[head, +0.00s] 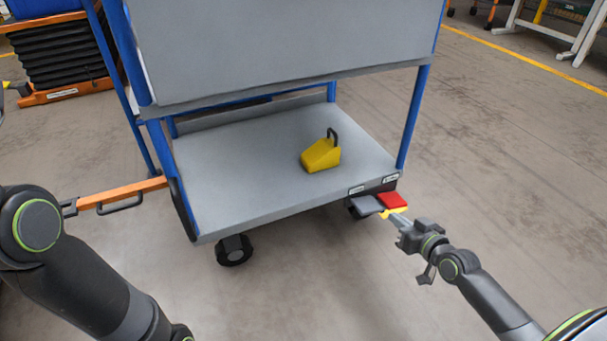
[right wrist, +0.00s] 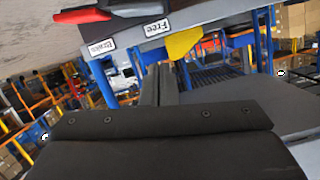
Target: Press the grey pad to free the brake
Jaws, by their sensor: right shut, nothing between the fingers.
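The grey pad (head: 367,205) sticks out low at the cart's near right corner, just left of a red pad (head: 391,200). My right gripper (head: 399,219) is shut and empty. It points at the corner from the lower right, close to the red pad and a small yellow piece below it. I cannot tell whether it touches either. In the right wrist view the shut fingers (right wrist: 160,84) show with the red pad (right wrist: 84,15), a "Brake" label (right wrist: 102,48) and a "Free" label (right wrist: 153,29). My left arm shows, but its gripper is out of view.
The cart's lower grey shelf (head: 235,185) carries a yellow wedge (head: 321,155) with a dark handle. An upper grey panel (head: 270,45) is above it. A caster (head: 234,250) stands at the near left. An orange bar (head: 122,193) extends left. The floor right of the cart is clear.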

